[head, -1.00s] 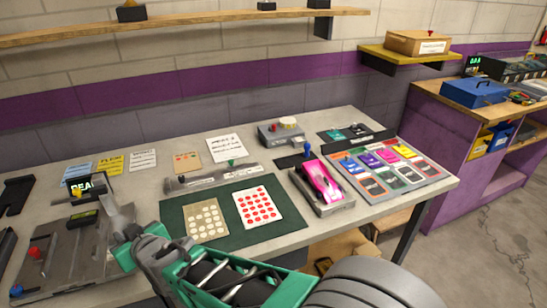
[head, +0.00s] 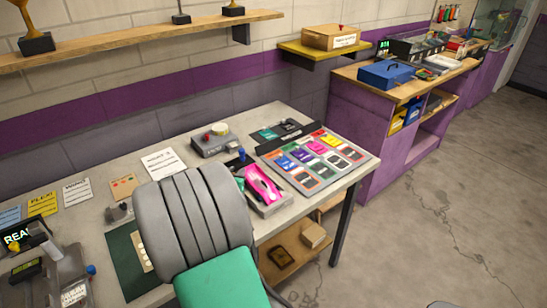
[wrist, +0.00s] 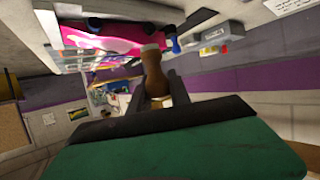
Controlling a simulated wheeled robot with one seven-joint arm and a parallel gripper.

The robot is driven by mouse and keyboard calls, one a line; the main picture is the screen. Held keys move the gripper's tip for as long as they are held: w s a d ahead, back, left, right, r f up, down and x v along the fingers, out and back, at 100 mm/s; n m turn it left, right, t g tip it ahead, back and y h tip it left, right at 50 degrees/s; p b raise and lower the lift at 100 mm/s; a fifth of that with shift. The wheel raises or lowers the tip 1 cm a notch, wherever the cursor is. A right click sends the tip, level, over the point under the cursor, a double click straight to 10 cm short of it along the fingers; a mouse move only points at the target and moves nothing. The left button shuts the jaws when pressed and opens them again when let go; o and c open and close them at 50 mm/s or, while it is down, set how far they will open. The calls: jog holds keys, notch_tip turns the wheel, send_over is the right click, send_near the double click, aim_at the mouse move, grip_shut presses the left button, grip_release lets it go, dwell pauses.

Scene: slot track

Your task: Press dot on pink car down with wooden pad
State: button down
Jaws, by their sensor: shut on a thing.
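The pink car (head: 262,184) sits in a grey cradle (head: 272,207) on the workbench, beside the card rack. It also shows in the wrist view as a large pink shape (wrist: 118,38) at the upper left. No separate dot can be made out on it. My gripper (wrist: 154,92) is shut on a brown wooden pad (wrist: 153,66), which sticks up from between the dark fingers. In the wrist view the pad's tip overlaps the car's right end; I cannot tell whether they touch. My gripper is hidden in the head view behind my own arm.
A rack of coloured cards (head: 318,160) stands right of the car. A blue knob (head: 241,154) is just behind the car, and a grey box with a dial (head: 215,140) is farther back. My arm hides much of the green mat (head: 124,262).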

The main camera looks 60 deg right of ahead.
jog(key=s+d+r+m+g+p, duration=0.2)
jog(key=s+d+m+g, duration=0.2)
jog(key=s+d, duration=0.5)
jog(key=shift+g, duration=0.3)
jog(key=shift+s+a+f+b, duration=0.35)
jog(key=shift+f+b, duration=0.2)
jog(key=shift+f, duration=0.5)
jog(key=shift+s+a+f+b, duration=0.4)
jog(key=shift+f+b, duration=0.1)
jog(key=shift+f, duration=0.6)
jog(key=shift+s+a+f+b, duration=0.35)
jog(key=shift+f+b, duration=0.2)
jog(key=shift+f, duration=0.5)
jog(key=shift+f+b, duration=0.4)
jog(key=shift+r, duration=0.1)
notch_tip(320, 180, up, 7)
jog(key=p, duration=0.3)
